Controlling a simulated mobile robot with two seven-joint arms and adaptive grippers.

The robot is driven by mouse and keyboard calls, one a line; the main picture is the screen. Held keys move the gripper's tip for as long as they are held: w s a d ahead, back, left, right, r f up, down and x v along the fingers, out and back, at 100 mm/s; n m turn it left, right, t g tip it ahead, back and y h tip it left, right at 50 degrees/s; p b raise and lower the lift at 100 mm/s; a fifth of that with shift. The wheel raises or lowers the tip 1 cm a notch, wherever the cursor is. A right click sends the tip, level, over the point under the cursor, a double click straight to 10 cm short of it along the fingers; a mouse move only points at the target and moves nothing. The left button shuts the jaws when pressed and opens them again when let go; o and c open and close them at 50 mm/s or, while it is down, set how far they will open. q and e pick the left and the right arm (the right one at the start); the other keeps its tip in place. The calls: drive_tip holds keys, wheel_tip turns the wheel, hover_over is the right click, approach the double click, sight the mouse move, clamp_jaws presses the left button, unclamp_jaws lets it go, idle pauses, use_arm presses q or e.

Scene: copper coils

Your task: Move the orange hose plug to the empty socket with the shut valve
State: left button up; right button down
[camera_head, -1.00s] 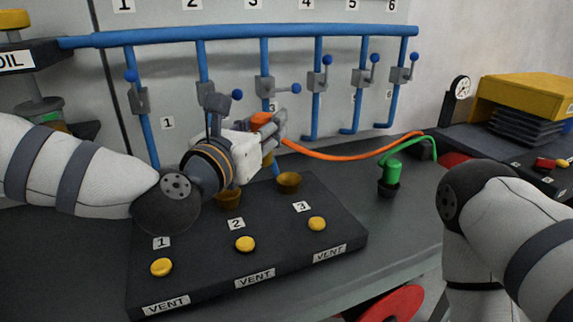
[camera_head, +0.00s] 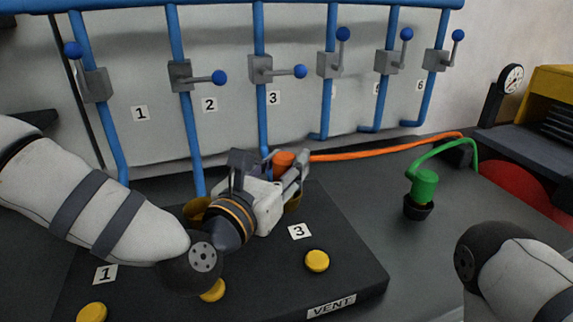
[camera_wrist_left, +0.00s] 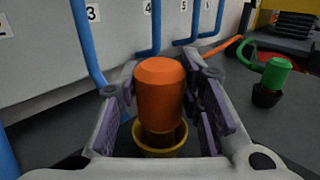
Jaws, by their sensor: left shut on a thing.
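My left gripper (camera_head: 298,172) is shut on the orange hose plug (camera_head: 284,160), which is upright over the rear right of the black vent block (camera_head: 345,265). In the left wrist view the plug (camera_wrist_left: 160,90) stands between the fingers, directly over a brass socket (camera_wrist_left: 162,150). I cannot tell whether its lower end is inside the rim. This socket is mostly behind the gripper in the head view, near label 3. Another brass socket (camera_head: 196,208) is partly hidden left of the gripper. Valves 2 (camera_head: 181,76) and 3 (camera_head: 262,69) have levers turned sideways, across their pipes. My right gripper is out of view.
The orange hose (camera_head: 390,150) runs right from the plug. A green plug (camera_head: 424,186) sits in a dark holder on the bench, with a green hose. Yellow buttons (camera_head: 317,261) line the block's front. Blue pipes stand close behind. Bench right of the block is mostly clear.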

use_arm(q)
drive_tip(key=shift+w+f, duration=0.15)
drive_tip(key=shift+f, duration=0.05)
drive_tip(key=shift+d+f, duration=0.1)
drive_tip(key=shift+f, duration=0.2)
drive_tip(key=o, duration=1.3)
drive_tip(key=shift+r, duration=0.1)
drive_tip(key=shift+c, duration=0.2)
